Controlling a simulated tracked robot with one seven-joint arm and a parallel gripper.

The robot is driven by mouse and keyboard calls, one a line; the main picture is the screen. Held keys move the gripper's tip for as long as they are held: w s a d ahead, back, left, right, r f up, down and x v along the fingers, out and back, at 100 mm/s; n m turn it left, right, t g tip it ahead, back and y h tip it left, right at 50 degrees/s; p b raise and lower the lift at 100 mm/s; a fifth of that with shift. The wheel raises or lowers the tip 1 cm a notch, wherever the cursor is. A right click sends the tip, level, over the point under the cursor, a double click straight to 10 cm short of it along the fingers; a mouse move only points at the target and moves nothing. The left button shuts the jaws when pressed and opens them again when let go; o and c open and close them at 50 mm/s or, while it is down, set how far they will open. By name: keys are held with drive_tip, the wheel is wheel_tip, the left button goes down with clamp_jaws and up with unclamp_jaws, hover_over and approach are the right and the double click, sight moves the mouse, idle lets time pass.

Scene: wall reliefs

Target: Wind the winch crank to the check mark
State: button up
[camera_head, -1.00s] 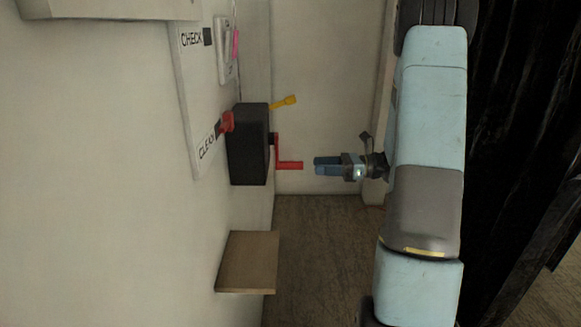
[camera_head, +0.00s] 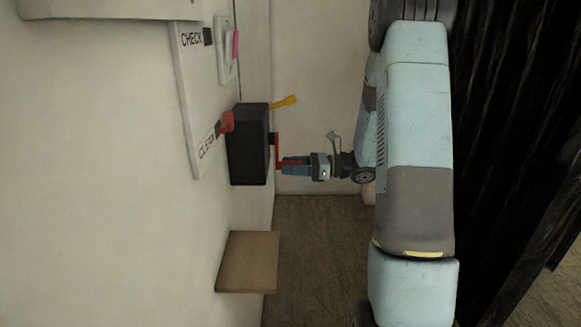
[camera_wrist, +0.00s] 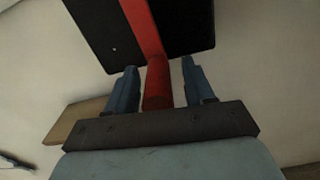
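The winch is a black box (camera_head: 247,144) on the wall, with a red crank (camera_head: 278,149) on its right side. The crank arm hangs down from its hub. A red pointer (camera_head: 227,123) sits beside the CLEAR label on a white scale plate (camera_head: 190,95); the CHECK mark (camera_head: 193,39) is at the top of that plate. My gripper (camera_head: 287,163) is at the crank handle. In the wrist view the red handle (camera_wrist: 157,85) lies between my two blue fingers (camera_wrist: 155,88), with gaps showing on both sides, so the fingers are open around it.
A yellow lever (camera_head: 284,102) sticks out behind the box. A tan shelf (camera_head: 247,262) juts from the wall below. A small panel with a pink tag (camera_head: 235,43) hangs above. A dark ribbed surface (camera_head: 505,130) stands right of my arm.

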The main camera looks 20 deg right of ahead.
clamp_jaws()
drive_tip(key=shift+w+a, duration=0.1)
drive_tip(key=shift+w, duration=0.05)
idle(0.5)
